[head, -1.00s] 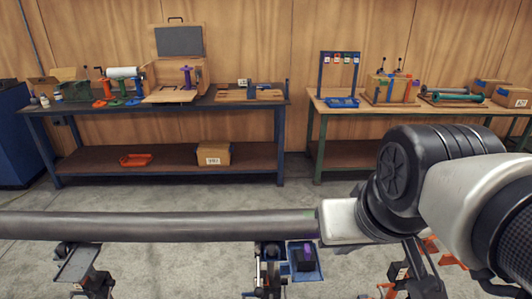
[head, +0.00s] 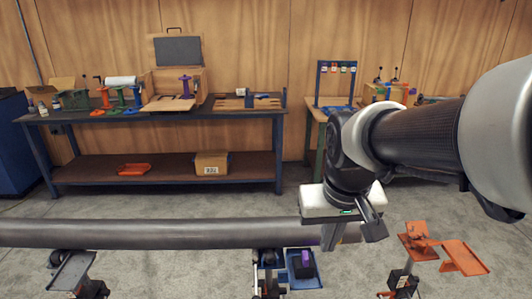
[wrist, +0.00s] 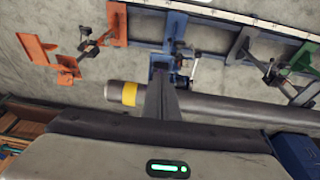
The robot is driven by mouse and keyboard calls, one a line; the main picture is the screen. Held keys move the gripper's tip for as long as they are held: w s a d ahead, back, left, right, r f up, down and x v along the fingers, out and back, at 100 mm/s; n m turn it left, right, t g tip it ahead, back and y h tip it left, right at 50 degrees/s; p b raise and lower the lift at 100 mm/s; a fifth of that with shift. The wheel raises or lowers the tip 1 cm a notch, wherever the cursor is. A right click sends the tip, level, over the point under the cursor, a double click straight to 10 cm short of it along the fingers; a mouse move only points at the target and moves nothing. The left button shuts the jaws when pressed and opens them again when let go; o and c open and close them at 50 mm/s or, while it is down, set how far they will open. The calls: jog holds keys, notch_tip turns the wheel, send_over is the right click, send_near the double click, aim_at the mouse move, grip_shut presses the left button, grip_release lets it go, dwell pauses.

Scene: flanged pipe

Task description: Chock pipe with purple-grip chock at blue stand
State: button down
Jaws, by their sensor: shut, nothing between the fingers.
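The grey pipe (head: 150,233) lies level across the head view, its right end partly behind my gripper. The blue stand (head: 267,270) is under the pipe. A blue tray (head: 291,273) at its right side holds a dark chock (head: 304,269) with a purple grip. My gripper (head: 330,246) is shut and empty, above and right of the tray, by the pipe's end. In the wrist view, my shut fingers (wrist: 160,83) point towards the blue stand (wrist: 174,24) and cover part of its tray; the chock cannot be made out there. The pipe (wrist: 215,104) has a yellow band near its end.
An orange stand (head: 412,240) with a tray is at the right. Another stand (head: 75,275) with a tray is at the left. A dark workbench (head: 150,112) with tools is behind, and a second bench (head: 310,108) is to its right. Bare floor lies between benches and pipe.

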aim_at(305, 261)
jog(key=w+f+g, duration=0.1)
jog(key=w+f, duration=0.1)
jog(key=f, duration=0.6)
jog(key=w+f+g+b, duration=0.1)
jog(key=w+f, duration=0.1)
jog(key=f, duration=0.6)
jog(key=w+f+g+b, duration=0.1)
jog(key=w+f, duration=0.1)
jog(key=f, duration=0.6)
jog(key=shift+w+f, duration=0.25)
jog(key=shift+w, duration=0.1)
jog(key=w, duration=0.2)
jog(key=shift+w+r, duration=0.2)
jog(key=shift+w, duration=0.9)
jog(key=w, duration=0.4)
jog(key=shift+s, duration=0.1)
